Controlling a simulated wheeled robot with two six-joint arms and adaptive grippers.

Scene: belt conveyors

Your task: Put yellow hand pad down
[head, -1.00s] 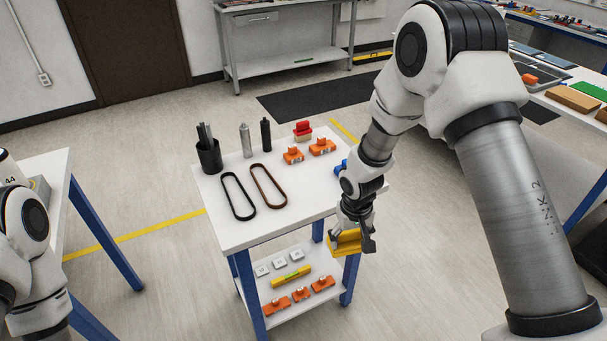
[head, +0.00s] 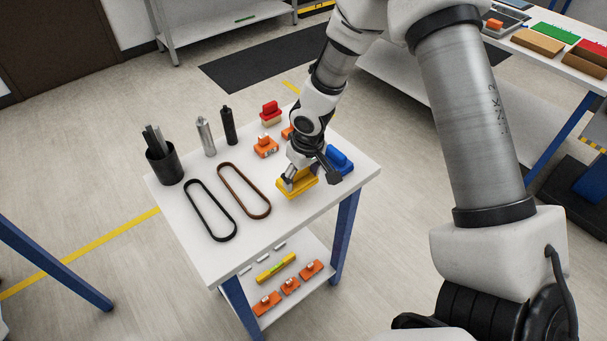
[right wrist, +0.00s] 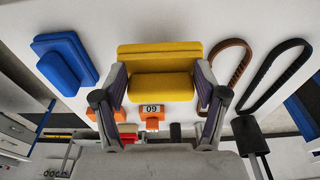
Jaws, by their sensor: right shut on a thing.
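The yellow hand pad (head: 298,187) is at the front right part of the white table top (head: 262,232), to the right of the brown belt. My right gripper (head: 305,178) is shut on it from above. In the right wrist view the yellow pad (right wrist: 160,72) sits between the two fingers (right wrist: 160,88), which press on its ends. The pad looks at or just above the table surface; I cannot tell whether it touches. My left gripper is not in view.
A blue pad (head: 340,162) lies close right of the yellow one. A brown belt (head: 244,190) and a black belt (head: 210,210) lie left. The front right corner is clear.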

